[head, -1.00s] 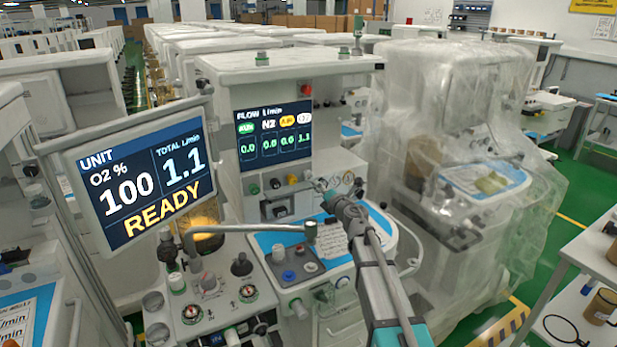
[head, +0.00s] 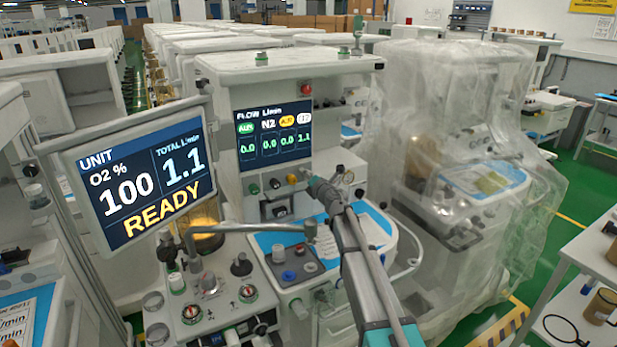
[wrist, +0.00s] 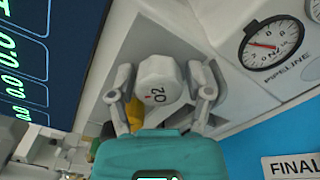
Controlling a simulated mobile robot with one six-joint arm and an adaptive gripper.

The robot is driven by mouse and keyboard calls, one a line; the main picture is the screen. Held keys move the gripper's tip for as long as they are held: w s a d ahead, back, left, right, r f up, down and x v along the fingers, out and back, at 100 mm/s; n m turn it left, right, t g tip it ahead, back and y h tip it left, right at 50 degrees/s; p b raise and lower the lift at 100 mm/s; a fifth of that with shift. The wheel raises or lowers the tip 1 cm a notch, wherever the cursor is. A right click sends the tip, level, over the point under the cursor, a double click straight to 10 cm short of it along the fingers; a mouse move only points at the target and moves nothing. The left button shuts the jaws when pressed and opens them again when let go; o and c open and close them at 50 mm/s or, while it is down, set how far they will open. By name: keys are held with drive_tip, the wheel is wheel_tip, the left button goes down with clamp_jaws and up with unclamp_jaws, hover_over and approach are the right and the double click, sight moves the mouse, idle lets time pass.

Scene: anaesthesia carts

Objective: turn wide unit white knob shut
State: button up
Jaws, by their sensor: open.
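The white knob (wrist: 158,78), faceted and marked with small dark characters, shows in the wrist view on the panel face. My gripper (wrist: 160,88) is open, with one finger on each side of the knob. A gap shows between the knob and each finger. In the head view my gripper (head: 313,184) is at the right end of the knob row and hides the white knob. The flow screen (head: 273,133) on the wide unit reads 1.1 under the white label and 0.0 under the other labels.
A yellow knob (wrist: 134,112) is partly hidden beside my left finger; it also shows in the head view (head: 291,179). Black and green knobs stand further left. A pipeline gauge (wrist: 270,43) is to the right. A tilted unit screen (head: 140,180) stands at front left.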

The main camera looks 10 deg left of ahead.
drive_tip(key=c, duration=0.8)
drive_tip(key=shift+d, duration=0.25)
drive_tip(key=shift+c, duration=0.4)
drive_tip(key=shift+a, duration=0.2)
drive_tip(key=shift+m, duration=0.5)
drive_tip(key=m, duration=0.2)
drive_tip(key=shift+m, duration=0.3)
drive_tip(key=m, duration=0.5)
drive_tip(key=shift+r, duration=0.1)
drive_tip(key=shift+m, duration=0.3)
